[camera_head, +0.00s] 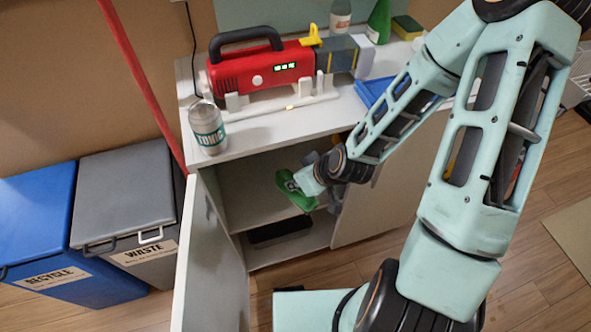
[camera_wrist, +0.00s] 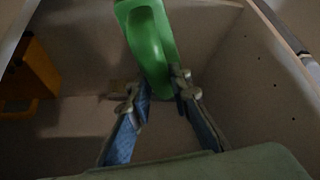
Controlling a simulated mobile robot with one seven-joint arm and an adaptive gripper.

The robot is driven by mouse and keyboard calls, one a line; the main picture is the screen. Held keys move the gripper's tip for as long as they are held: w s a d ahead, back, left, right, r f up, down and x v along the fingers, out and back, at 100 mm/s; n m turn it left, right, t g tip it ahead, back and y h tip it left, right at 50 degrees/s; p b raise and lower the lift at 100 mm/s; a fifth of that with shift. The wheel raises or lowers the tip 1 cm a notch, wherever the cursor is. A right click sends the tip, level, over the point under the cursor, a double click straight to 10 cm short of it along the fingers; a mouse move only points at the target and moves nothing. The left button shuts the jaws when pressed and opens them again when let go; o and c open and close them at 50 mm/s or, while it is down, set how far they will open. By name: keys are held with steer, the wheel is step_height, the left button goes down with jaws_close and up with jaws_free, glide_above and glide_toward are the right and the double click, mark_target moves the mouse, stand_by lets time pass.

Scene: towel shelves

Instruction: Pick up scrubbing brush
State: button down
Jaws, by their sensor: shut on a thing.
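The scrubbing brush (camera_head: 298,199) shows as a green object at the end of my arm, in front of the open cabinet. In the wrist view, the green brush (camera_wrist: 150,45) reaches from the top edge down to between my fingertips. My gripper (camera_wrist: 157,88) is shut on its lower end. In the head view, my gripper (camera_head: 306,184) is partly hidden by the brush and my wrist. The bristles cannot be made out.
The cabinet (camera_head: 252,142) has its left door (camera_head: 212,265) swung open. A yellow object (camera_wrist: 30,72) sits inside at left. Blue (camera_head: 36,215) and grey (camera_head: 128,195) bins stand at left.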

mark_target(303, 209)
steer(key=s+r+p, duration=0.1)
steer(key=p, duration=0.2)
steer(key=shift+s+d, duration=0.1)
steer(key=shift+s, duration=0.05)
steer(key=s+p, duration=0.1)
steer(key=p, duration=0.2)
steer(key=s+r+p, duration=0.1)
steer(key=shift+s+d, duration=0.3)
steer(key=shift+d, duration=0.1)
steer(key=p, duration=0.1)
steer(key=s+p, duration=0.1)
steer(key=p, duration=0.1)
steer(key=shift+s+d+r, duration=0.15)
steer(key=shift+s+d, duration=0.1)
steer(key=shift+s, duration=0.1)
steer(key=c, duration=2.3)
jaws_free()
jaws_close()
